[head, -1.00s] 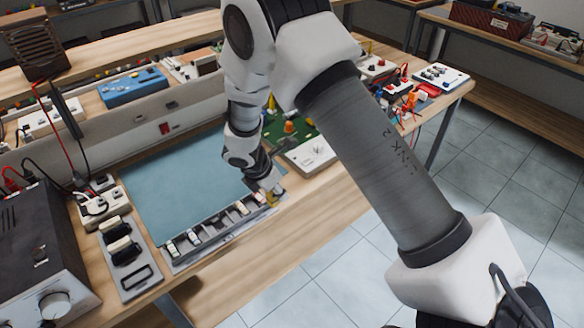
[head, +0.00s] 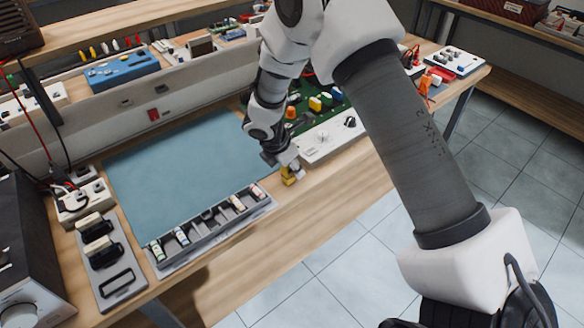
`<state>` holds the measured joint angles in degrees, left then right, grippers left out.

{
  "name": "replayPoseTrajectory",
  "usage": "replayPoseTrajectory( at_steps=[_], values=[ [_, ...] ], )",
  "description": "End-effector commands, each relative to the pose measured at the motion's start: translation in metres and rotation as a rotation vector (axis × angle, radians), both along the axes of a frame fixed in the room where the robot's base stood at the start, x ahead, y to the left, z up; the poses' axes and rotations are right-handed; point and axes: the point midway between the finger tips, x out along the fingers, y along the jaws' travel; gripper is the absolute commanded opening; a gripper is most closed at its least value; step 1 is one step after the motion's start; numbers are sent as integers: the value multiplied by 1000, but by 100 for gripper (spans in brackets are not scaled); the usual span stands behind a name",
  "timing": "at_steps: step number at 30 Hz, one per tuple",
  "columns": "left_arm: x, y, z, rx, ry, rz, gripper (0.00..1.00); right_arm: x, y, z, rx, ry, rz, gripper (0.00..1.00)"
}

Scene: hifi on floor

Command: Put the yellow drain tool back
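My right gripper (head: 288,172) points down over the wooden bench, just past the right end of the grey component tray. The small yellow drain tool (head: 290,177) is between its fingertips, and the gripper appears shut on it. The tool is partly hidden by the fingers, and I cannot tell whether it touches the bench. A grey holder (head: 124,291) at the lower left carries two black-and-cream pieces (head: 98,238) and has an empty outlined slot at its front. My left gripper is not in view.
The component tray (head: 215,236) holds several small cylinders along the front of the blue mat (head: 190,165). A white panel with knobs (head: 330,140) and a green board (head: 310,108) stand behind the gripper. A dark box (head: 30,250) is at far left. The bench front right is clear.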

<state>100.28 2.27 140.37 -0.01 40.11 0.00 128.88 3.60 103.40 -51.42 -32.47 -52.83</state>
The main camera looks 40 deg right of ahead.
Motion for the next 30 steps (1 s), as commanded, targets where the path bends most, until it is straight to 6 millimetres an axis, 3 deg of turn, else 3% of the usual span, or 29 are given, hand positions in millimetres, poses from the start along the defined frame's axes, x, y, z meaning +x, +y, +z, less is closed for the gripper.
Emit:
replayPoseTrajectory(
  at_steps=[13,24,30],
  values=[
    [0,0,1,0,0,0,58,0,3,9,-2,-2,1,56],
    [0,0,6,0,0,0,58,-3,36,90,-3,-4,1,56],
    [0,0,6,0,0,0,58,-5,46,112,-1,-1,0,56]
  ],
)
